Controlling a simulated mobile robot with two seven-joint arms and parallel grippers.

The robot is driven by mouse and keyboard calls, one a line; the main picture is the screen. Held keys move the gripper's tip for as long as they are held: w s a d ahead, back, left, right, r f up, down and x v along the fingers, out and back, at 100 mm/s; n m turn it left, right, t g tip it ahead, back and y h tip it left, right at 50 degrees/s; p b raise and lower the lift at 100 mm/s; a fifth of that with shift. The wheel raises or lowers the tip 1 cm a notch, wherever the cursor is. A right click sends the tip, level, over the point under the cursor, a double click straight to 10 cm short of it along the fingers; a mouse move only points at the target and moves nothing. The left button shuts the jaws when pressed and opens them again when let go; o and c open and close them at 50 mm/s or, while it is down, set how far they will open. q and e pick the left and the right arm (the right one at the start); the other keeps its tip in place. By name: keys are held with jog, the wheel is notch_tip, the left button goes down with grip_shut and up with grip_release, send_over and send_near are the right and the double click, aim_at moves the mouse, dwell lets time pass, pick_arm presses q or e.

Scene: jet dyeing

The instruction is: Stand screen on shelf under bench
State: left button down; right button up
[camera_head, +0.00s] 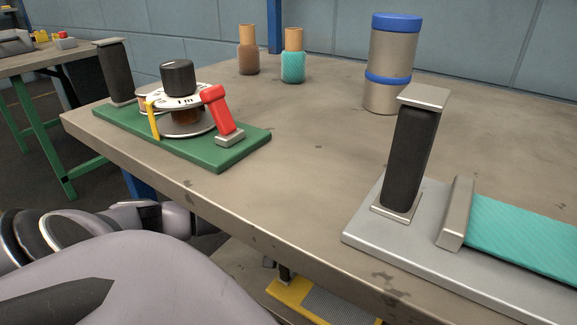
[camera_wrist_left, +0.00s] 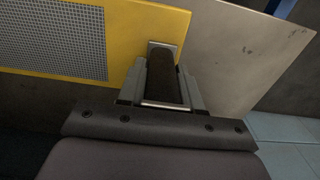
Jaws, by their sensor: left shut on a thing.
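The screen (camera_head: 325,304) has a yellow frame around a grey mesh. It shows at the bottom of the head view, low beside the bench's front edge and partly cut off. In the left wrist view the screen (camera_wrist_left: 60,42) fills the upper left, tilted. My left gripper (camera_wrist_left: 165,82) is shut on the screen's dark handle (camera_wrist_left: 163,80). In the head view my left arm reaches down below the bench top (camera_head: 330,170), and its gripper is mostly hidden. A grey stained flat surface (camera_wrist_left: 245,55) lies beside the screen; I cannot tell whether it is the shelf. My right gripper is out of view.
On the bench stand a green board (camera_head: 225,153) with a dial and red lever, two bottles (camera_head: 248,55) (camera_head: 293,62), and a blue-banded cylinder (camera_head: 390,65). A grey plate (camera_head: 375,235) with a dark post and teal cloth (camera_head: 525,235) is at the right. The bench's middle is clear.

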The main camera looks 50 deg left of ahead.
pick_arm(q)
notch_tip(320, 180, down, 3)
jog(key=shift+r+b, duration=0.1)
jog(key=shift+b, duration=0.45)
jog(key=shift+f, duration=0.35)
jog(key=shift+r, duration=0.1)
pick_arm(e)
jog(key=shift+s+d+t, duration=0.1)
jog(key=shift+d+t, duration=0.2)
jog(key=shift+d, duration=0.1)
pick_arm(q)
jog(key=shift+f, duration=0.2)
jog(key=c, duration=0.8)
grip_release()
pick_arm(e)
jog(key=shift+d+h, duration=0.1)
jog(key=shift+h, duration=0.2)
pick_arm(q)
jog(key=shift+o, duration=0.2)
jog(key=shift+r, duration=0.15)
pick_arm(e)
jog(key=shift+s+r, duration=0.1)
